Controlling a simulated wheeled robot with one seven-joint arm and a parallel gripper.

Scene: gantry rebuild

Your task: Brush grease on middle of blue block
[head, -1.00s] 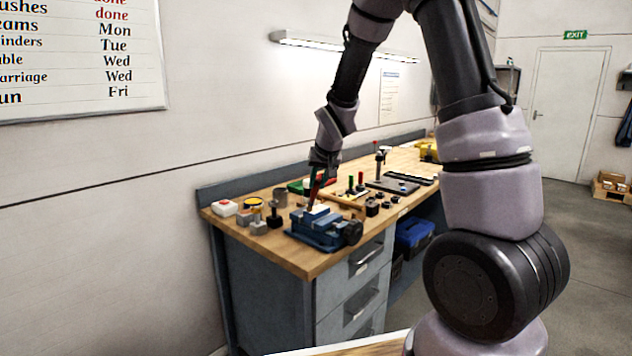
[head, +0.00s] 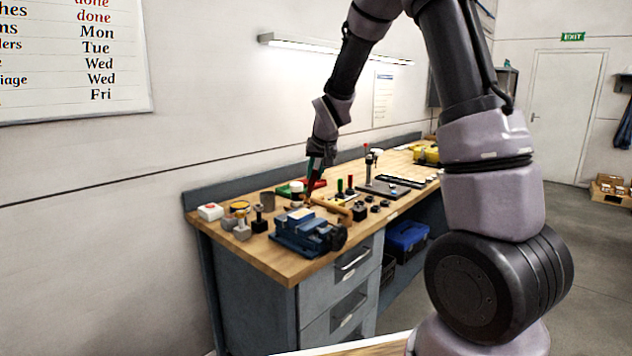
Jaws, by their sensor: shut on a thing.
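My gripper (head: 315,168) is above the bench, shut on a thin brush (head: 311,188) that points downward. The brush looks dark with some red, and its tip is small and hard to make out. The tip is just behind the vise, near a wooden tray edge; I cannot tell if it touches anything. The blue vise (head: 312,240) stands at the front edge of the bench. Any grease on the block is too small to tell.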

